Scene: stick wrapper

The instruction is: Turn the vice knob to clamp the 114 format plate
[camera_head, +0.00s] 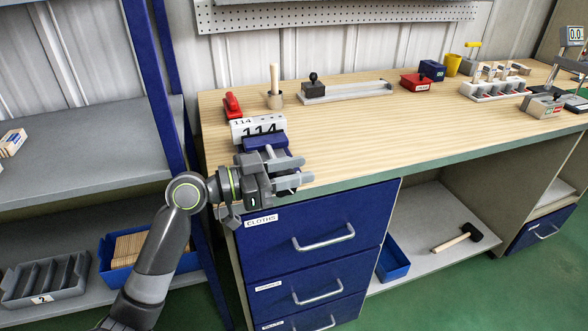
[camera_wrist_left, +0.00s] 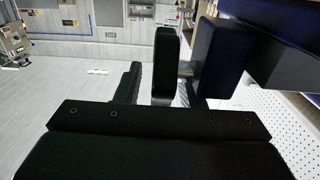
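The white plate marked 114 (camera_head: 258,128) stands at the blue vice (camera_head: 265,143), near the front left corner of the workbench. My left gripper (camera_head: 300,171) is in front of the vice, with its fingers apart. In the left wrist view, a dark rounded bar (camera_wrist_left: 164,65) stands between the fingers, with a visible gap on its left side; it looks like the vice knob. A short grey piece and the blue vice body (camera_wrist_left: 218,60) show to its right. In the head view the knob is largely hidden by my gripper. My right gripper is not in view.
Blue drawers (camera_head: 315,240) lie below my gripper. A blue shelf post (camera_head: 150,90) stands at the left. The bench middle is clear.

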